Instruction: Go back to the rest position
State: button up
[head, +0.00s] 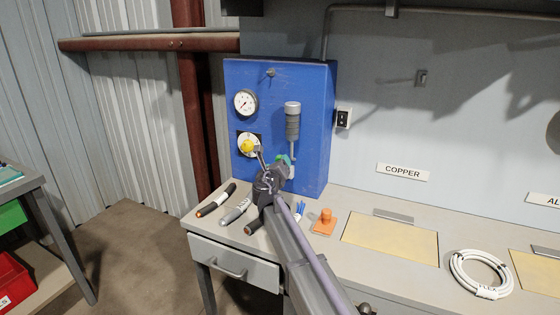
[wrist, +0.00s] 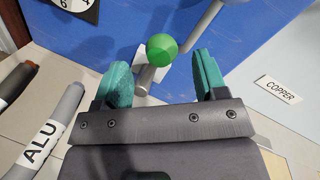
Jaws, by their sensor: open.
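My gripper (wrist: 163,70) is open, with its two teal fingers apart and nothing held between them. In the head view my gripper (head: 284,161) is close in front of the blue panel (head: 312,90). In the wrist view a green ball knob (wrist: 162,50) on a short metal stem shows in the gap between the fingers, near the panel. I cannot tell whether the fingers reach around the knob or stop short of it. My arm hides part of the bench and the panel's lower middle.
Cable pieces (head: 236,211) lie left of my arm, one marked ALU. An orange-handled tool (head: 325,221) and a white cable coil (head: 481,274) lie right of it. The panel carries a gauge (head: 245,103) and yellow knob (head: 247,146).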

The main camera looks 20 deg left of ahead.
jog(key=s, duration=0.5)
jog(key=shift+s+d, duration=0.15)
jog(key=shift+d, duration=0.2)
